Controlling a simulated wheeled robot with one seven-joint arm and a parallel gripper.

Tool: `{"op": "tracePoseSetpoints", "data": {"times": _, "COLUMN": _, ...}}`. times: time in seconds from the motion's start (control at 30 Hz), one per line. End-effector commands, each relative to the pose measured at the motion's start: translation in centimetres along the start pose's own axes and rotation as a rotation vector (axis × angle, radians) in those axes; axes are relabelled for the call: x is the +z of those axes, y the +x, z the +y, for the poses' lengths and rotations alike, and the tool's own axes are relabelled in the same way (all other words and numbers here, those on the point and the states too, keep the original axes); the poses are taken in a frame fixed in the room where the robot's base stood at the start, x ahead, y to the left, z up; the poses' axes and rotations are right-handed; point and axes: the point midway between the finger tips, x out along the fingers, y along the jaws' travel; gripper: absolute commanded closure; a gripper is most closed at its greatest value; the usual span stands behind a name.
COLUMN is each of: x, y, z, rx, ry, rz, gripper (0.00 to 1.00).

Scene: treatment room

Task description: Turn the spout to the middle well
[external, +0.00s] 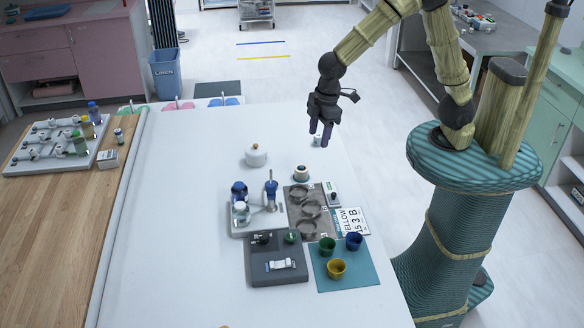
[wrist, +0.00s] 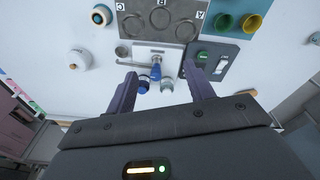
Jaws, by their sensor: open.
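A grey panel (external: 291,207) on the white table holds three round wells in a row. The middle well (external: 311,208) also shows in the wrist view (wrist: 160,17). Beside the panel is a white tray (external: 240,232) with a small silver fixture and a blue upright part (external: 271,187), likely the spout assembly; it also shows in the wrist view (wrist: 155,61). My gripper (external: 320,138) is open and empty, raised above the table and apart from the fixture. In the wrist view its fingers (wrist: 162,88) frame two bottles below the fixture.
A white lidded pot (external: 256,155) stands behind. A dark grey device (external: 277,276) and a teal mat (external: 345,280) with green, blue and yellow cups are in front. The table's left part is clear.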

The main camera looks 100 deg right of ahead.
Motion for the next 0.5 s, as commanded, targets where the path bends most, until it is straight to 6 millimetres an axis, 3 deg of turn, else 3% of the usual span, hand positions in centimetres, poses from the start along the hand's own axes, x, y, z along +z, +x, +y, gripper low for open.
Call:
{"op": "tracePoseSetpoints", "data": {"times": 0.03, "x": -1.8, "y": -0.1, "z": 0.6, "rx": -0.005, "ry": -0.036, "rz": -0.012, "gripper": 0.47}}
{"op": "tracePoseSetpoints", "data": {"times": 0.2, "x": -6.5, "y": 0.4, "z": 2.1, "rx": -0.023, "ry": -0.162, "rz": -0.051, "gripper": 0.47}}
{"op": "tracePoseSetpoints", "data": {"times": 0.4, "x": -11.3, "y": 1.2, "z": 3.8, "rx": -0.05, "ry": -0.301, "rz": -0.091, "gripper": 0.47}}
{"op": "tracePoseSetpoints", "data": {"times": 0.5, "x": -12.8, "y": 1.6, "z": 4.5, "rx": -0.062, "ry": -0.349, "rz": -0.105, "gripper": 0.47}}
